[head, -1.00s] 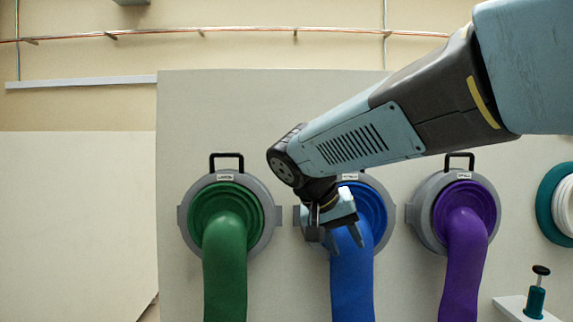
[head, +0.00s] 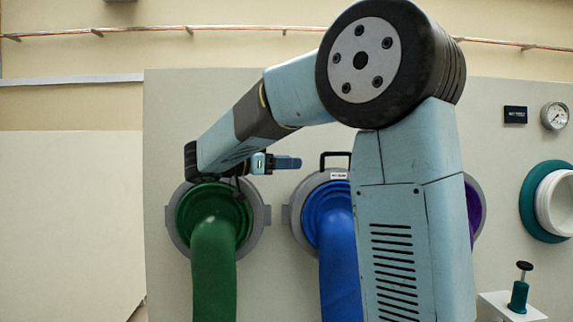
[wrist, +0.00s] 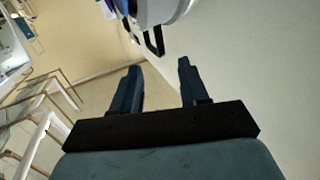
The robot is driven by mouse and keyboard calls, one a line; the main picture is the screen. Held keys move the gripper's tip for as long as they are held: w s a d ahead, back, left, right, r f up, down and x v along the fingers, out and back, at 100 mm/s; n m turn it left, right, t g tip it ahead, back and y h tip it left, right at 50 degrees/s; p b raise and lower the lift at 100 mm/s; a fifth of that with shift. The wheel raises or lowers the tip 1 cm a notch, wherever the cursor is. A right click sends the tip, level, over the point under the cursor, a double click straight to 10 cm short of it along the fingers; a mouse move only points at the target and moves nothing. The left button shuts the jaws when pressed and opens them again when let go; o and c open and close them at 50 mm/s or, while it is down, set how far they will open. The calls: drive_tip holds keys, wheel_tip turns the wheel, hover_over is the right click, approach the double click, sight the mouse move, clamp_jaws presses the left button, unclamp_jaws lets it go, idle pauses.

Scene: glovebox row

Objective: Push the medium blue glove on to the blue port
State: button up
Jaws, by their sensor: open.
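The blue port (head: 293,222) is a grey ring with a black handle on top, on the pale panel in the head view. A blue glove (head: 341,270) hangs down from the blue collar inside it. Its size cannot be read, and my arm hides the right side of port and glove. My gripper (head: 290,163) is up and left of the blue port, pointing right, apart from the glove. In the wrist view my gripper (wrist: 157,77) is open, with nothing between the fingers. Part of a grey port ring with a handle (wrist: 154,40) shows beyond them.
A green glove (head: 213,265) hangs from the port to the left, below my gripper. A purple port (head: 474,212) is mostly hidden behind my arm. Farther right are a white-and-teal port (head: 543,202), a teal plunger (head: 519,293) on a ledge, and a gauge (head: 554,116).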

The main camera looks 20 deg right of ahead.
sight(328, 172)
drive_tip(key=d, duration=0.4)
drive_tip(key=w+d, duration=0.1)
drive_tip(key=d, duration=0.8)
drive_tip(key=shift+w+f, duration=0.2)
drive_tip(key=shift+f, duration=0.1)
drive_tip(key=shift+c, duration=0.2)
clamp_jaws()
idle(0.4)
drive_tip(key=c, duration=0.5)
unclamp_jaws()
clamp_jaws()
